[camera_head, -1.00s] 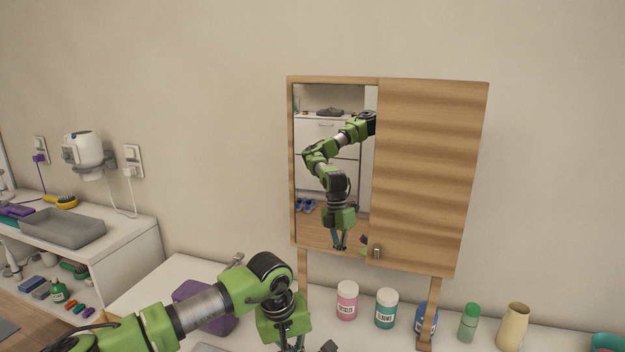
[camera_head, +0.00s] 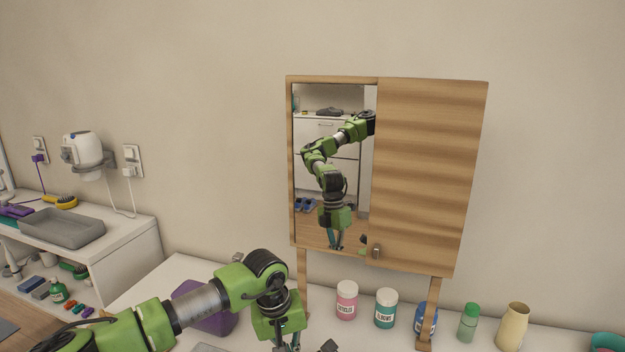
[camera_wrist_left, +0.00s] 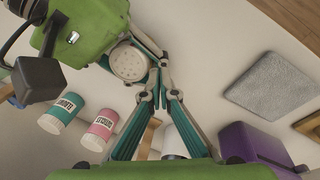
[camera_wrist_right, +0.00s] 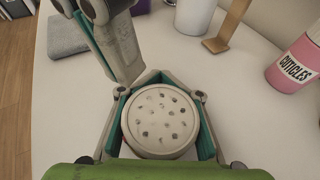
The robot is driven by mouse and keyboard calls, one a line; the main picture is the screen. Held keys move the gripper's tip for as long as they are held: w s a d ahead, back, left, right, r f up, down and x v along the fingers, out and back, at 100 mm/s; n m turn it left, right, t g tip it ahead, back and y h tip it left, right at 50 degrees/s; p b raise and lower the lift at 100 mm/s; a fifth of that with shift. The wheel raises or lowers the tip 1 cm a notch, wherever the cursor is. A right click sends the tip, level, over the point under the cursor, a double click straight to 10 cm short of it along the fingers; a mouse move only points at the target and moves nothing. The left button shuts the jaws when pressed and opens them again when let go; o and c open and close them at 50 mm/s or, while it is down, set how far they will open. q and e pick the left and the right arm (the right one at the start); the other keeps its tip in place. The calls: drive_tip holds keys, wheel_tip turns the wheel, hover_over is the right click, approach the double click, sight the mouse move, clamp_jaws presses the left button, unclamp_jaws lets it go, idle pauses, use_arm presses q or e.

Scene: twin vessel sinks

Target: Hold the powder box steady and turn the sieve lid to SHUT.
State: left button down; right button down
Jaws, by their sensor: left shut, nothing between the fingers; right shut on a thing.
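The powder box is seen from above as a round, cream sieve lid (camera_wrist_right: 160,118) with several small holes, some dark and some paler. My right gripper (camera_wrist_right: 160,80) is shut around its sides. The lid also shows in the left wrist view (camera_wrist_left: 128,62). My left gripper (camera_wrist_left: 160,72) is shut and empty, its tips close beside the box's rim; whether they touch it I cannot tell. In the right wrist view its fingers stand just above left of the lid. In the head view the box is out of sight. No SHUT mark is readable.
A pink CUTICLES jar (camera_head: 347,300), a teal jar (camera_head: 386,308) and a blue jar (camera_head: 426,318) stand along the wall. A mirrored cabinet (camera_head: 425,170) stands over the counter on wooden legs. A purple box (camera_wrist_left: 255,150) and a grey mat (camera_wrist_left: 270,85) lie nearby.

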use_arm(q)
drive_tip(key=shift+d+r, duration=0.15)
drive_tip(key=shift+r, duration=1.35)
drive_tip(key=shift+d+r, duration=0.15)
drive_tip(key=shift+r, duration=1.3)
use_arm(e)
drive_tip(key=c, duration=1.4)
unclamp_jaws()
drive_tip(key=shift+o, duration=0.2)
